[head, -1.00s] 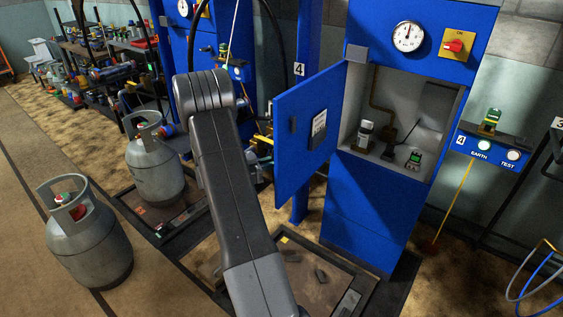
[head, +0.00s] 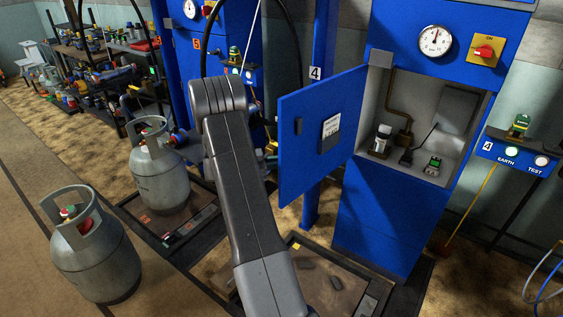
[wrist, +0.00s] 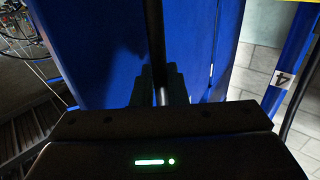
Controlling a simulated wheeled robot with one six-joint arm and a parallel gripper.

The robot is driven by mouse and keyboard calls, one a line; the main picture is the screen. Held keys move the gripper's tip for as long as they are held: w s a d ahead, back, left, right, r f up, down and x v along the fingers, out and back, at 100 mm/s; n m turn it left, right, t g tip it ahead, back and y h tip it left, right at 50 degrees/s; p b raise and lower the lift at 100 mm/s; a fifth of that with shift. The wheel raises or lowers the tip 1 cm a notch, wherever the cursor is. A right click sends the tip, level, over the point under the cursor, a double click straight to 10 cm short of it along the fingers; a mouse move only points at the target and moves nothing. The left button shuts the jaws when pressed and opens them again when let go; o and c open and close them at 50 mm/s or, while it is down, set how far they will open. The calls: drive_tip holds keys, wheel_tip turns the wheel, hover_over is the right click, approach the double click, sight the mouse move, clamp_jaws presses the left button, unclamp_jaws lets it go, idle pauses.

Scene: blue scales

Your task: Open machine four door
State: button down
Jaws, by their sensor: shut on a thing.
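The blue door (head: 310,132) of machine four (head: 395,215) stands wide open, swung out to the left in the head view. Its inner face shows a dark latch and a white label. The grey cabinet interior (head: 455,90) is exposed. In the wrist view, my gripper (wrist: 160,86) is shut on a dark upright bar (wrist: 154,35), which looks like the door handle, against blue panels. In the head view my gripper is hidden behind my arm and the door.
Two grey gas cylinders stand at left, one on the floor (head: 95,260) and one (head: 158,175) on a scale platform. Machine four's platform (head: 335,290) lies below the door. A blue post (head: 318,110) stands behind the door. An EARTH/TEST panel (head: 520,158) is at right.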

drive_tip(key=c, duration=1.5)
unclamp_jaws()
drive_tip(key=shift+c, duration=0.2)
drive_tip(key=v, duration=1.3)
drive_tip(key=shift+a, duration=0.35)
drive_tip(key=shift+s+d, duration=0.1)
drive_tip(key=shift+d, duration=0.05)
drive_tip(key=x, duration=1.3)
drive_tip(key=shift+d, duration=0.3)
